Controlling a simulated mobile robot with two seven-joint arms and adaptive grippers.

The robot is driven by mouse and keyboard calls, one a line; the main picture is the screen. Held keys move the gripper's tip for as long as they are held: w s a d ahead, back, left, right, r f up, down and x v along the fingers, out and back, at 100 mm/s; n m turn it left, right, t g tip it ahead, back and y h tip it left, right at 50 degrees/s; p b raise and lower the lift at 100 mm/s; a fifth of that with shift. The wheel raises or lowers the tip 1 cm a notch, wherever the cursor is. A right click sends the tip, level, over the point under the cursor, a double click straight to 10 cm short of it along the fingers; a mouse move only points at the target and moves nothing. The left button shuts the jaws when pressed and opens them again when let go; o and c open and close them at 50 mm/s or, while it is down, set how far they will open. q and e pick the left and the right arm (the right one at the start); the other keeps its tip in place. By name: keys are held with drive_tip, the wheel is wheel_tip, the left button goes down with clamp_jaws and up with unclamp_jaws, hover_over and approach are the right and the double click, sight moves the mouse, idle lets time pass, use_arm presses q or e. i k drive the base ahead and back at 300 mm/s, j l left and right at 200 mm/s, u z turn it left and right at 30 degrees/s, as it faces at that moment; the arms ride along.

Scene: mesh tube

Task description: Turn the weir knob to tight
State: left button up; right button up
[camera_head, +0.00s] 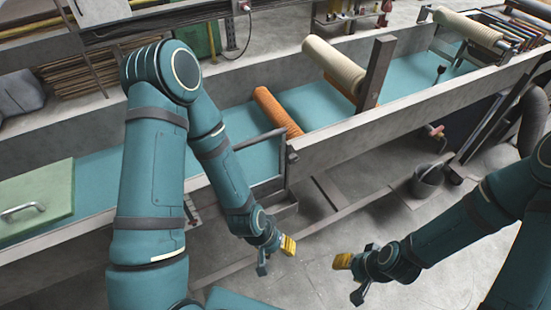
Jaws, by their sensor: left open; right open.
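My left gripper (275,257) is open and empty, in the air in front of the long channel's near wall, with one yellow finger pad showing. My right gripper (350,279) is open and empty over the floor, to the right of the left one. I cannot tell which part is the weir knob. A small dark knob-like piece on a thin stem (440,71) stands in the channel at the upper right, far from both grippers. A red-tipped fitting (438,131) sits outside the near wall at the right. Neither gripper touches anything. My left arm hides part of the channel.
The long channel (345,140) with a teal bed runs across the view. It holds an orange roll (277,112), a cream roll (333,64) and an upright dark post (376,72). A green lid (38,200) lies at left. A bucket (427,180) stands on the floor.

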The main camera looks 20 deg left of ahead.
sight(292, 160)
drive_tip(key=i+l+u, duration=0.1)
drive_tip(key=u, duration=1.4)
drive_tip(key=l+u, duration=0.5)
drive_tip(key=u, duration=0.2)
drive_tip(key=k+l+u, duration=0.1)
drive_tip(key=l+u, duration=0.25)
drive_tip(key=k+l+u, duration=0.4)
drive_tip(key=l+u, duration=0.2)
drive_tip(key=l, duration=0.15)
